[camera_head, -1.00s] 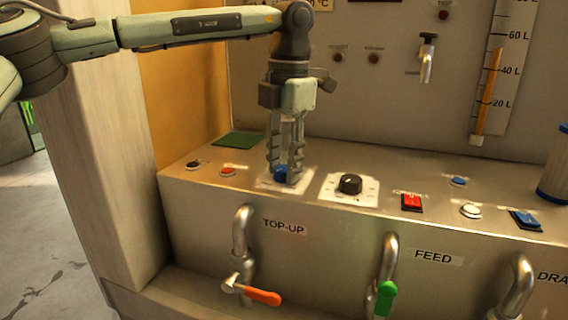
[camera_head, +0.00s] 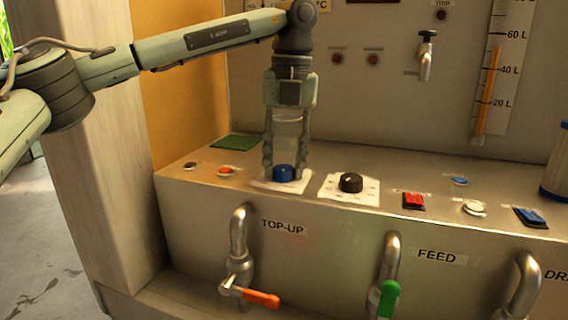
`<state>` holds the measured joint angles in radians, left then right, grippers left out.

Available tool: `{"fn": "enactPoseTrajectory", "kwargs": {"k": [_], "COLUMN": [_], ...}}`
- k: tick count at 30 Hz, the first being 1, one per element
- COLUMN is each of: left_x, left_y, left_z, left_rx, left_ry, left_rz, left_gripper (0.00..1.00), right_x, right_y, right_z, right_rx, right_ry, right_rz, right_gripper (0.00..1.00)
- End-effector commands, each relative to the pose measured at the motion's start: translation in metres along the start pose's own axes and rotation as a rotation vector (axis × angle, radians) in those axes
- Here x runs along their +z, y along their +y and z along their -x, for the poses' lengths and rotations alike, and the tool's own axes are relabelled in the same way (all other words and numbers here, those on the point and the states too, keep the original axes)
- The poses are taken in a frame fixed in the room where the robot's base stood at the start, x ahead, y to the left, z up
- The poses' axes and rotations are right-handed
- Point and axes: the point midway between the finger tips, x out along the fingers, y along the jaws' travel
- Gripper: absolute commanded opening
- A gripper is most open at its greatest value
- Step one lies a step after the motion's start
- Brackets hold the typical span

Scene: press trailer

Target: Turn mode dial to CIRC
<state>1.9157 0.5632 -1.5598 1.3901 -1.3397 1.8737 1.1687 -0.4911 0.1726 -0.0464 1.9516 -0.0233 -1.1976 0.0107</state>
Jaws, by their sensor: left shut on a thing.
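A blue dial (camera_head: 284,173) sits on a white plate on top of the steel console (camera_head: 330,235). A black dial (camera_head: 350,183) sits on its own white plate just to the right. The print on both plates is too small to read, so I cannot tell the dial positions. My left gripper (camera_head: 286,170) points straight down over the blue dial, with one finger on each side, shut on it. The black dial is untouched. My right gripper is not in view.
A red rocker switch (camera_head: 413,201), a white button (camera_head: 474,208) and blue switches stand further right. Pipes with an orange handle (camera_head: 261,299) and a green handle (camera_head: 388,298) stick out in front. A wall tap (camera_head: 426,60) hangs behind.

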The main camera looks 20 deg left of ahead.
Motion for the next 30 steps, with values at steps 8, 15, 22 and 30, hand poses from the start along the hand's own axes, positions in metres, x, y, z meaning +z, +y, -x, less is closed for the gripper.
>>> {"fn": "enactPoseTrajectory", "kwargs": {"k": [8, 15, 22, 30], "left_x": [0.0012, 0.0015, 0.0016, 0.0016], "left_y": [-0.0003, -0.0004, -0.0004, -0.0003], "left_z": [0.0008, 0.0013, 0.0016, 0.0017], "left_rx": [-0.001, -0.002, -0.003, -0.003], "left_ry": [0.007, 0.011, 0.013, 0.013], "left_rz": [0.168, 0.239, 0.258, 0.258], "left_gripper": [0.04, 0.04, 0.04, 0.04], "right_x": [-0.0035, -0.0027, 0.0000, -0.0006], "right_y": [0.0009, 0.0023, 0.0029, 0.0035], "right_z": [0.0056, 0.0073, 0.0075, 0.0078], "right_rx": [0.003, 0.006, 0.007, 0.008], "right_ry": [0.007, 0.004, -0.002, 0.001], "right_rz": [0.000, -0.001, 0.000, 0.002], "right_gripper": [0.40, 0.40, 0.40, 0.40]}}
